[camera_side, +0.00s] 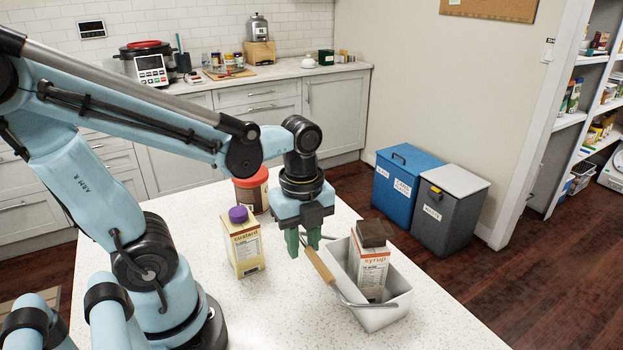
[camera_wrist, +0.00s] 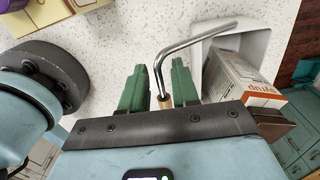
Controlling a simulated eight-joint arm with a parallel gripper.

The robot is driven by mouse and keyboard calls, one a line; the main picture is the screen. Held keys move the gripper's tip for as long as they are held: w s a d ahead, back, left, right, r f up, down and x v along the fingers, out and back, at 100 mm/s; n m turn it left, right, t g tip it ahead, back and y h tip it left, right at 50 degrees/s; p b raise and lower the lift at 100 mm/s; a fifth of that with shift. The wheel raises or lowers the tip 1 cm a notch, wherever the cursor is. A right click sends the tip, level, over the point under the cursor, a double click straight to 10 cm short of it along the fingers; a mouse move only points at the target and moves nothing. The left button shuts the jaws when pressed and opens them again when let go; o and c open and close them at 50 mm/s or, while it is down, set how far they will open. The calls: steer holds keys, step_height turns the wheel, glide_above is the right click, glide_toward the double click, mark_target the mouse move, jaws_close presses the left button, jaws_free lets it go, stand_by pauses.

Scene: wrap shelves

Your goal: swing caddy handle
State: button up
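The white caddy (camera_side: 377,318) stands on the speckled counter with a syrup carton (camera_side: 370,270) inside. Its wire handle with a wooden grip (camera_side: 320,266) leans out over the caddy's left side. My gripper (camera_side: 304,248) points down at the left of the caddy, near the upper end of the grip. In the wrist view, its two green fingers (camera_wrist: 158,72) are apart. The handle's metal wire (camera_wrist: 200,37) bends down between them, and a small part of the wooden grip (camera_wrist: 165,103) shows there. The rest of the grip is hidden by my gripper.
A yellow custard carton (camera_side: 243,244) with a purple cap stands left of my gripper. A jar (camera_side: 252,192) with a red-brown lid stands behind it. Bare counter lies in front of the caddy. Blue (camera_side: 397,190) and grey (camera_side: 447,212) bins stand on the floor beyond.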

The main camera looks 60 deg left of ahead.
steer(key=c, duration=0.4)
steer(key=shift+c, duration=0.2)
steer(key=shift+w+d+r, duration=0.1)
steer(key=shift+w+r, duration=0.85)
steer(key=shift+r, duration=0.25)
steer(key=shift+w, duration=0.1)
